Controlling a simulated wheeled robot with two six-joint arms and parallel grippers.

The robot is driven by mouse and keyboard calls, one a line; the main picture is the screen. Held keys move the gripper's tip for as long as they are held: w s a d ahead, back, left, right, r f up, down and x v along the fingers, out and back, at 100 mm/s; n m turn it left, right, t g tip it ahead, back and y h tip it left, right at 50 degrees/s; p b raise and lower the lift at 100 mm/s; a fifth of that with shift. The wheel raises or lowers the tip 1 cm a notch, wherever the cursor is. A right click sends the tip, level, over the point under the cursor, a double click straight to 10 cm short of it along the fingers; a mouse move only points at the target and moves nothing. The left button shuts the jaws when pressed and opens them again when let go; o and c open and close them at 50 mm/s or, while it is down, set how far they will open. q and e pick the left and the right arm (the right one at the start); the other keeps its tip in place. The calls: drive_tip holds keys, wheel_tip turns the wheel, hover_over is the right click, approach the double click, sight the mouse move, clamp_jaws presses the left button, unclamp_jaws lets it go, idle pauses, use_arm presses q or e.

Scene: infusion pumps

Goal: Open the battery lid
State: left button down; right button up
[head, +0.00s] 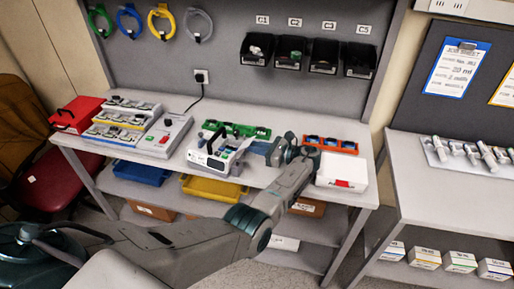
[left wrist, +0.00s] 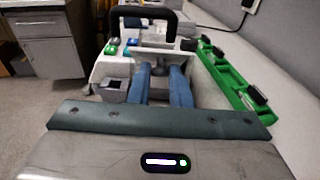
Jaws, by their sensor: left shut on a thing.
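The white infusion pump (head: 213,158) with a black carry handle stands on the workbench. In the left wrist view its body (left wrist: 113,72) and handle show ahead of the fingers. My left gripper (head: 250,147) is at the pump's right side. In the left wrist view its two blue fingers (left wrist: 161,78) are shut on a small grey part at the pump's near side, which seems to be the battery lid. The fingers hide most of it, so I cannot tell how far it is open. My right gripper is not in view.
A green tray (left wrist: 230,80) lies beside the pump. An orange tray (head: 337,146) and a white box (head: 341,170) stand on the right of the bench. A grey device (head: 166,137) and a red case (head: 77,114) stand left. Black bins (head: 289,62) hang behind.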

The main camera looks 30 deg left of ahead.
use_arm(q)
drive_tip(key=c, duration=1.3)
unclamp_jaws()
drive_tip(key=d+b, duration=0.1)
drive_tip(key=d, duration=0.2)
drive_tip(key=d+b, duration=0.2)
drive_tip(key=d, duration=0.2)
drive_tip(key=d+r+b, duration=0.1)
drive_tip(key=d, duration=0.2)
drive_tip(key=shift+w+d+r+b, duration=0.1)
drive_tip(key=shift+w+d+b, duration=0.1)
drive_tip(key=shift+d+b, duration=0.1)
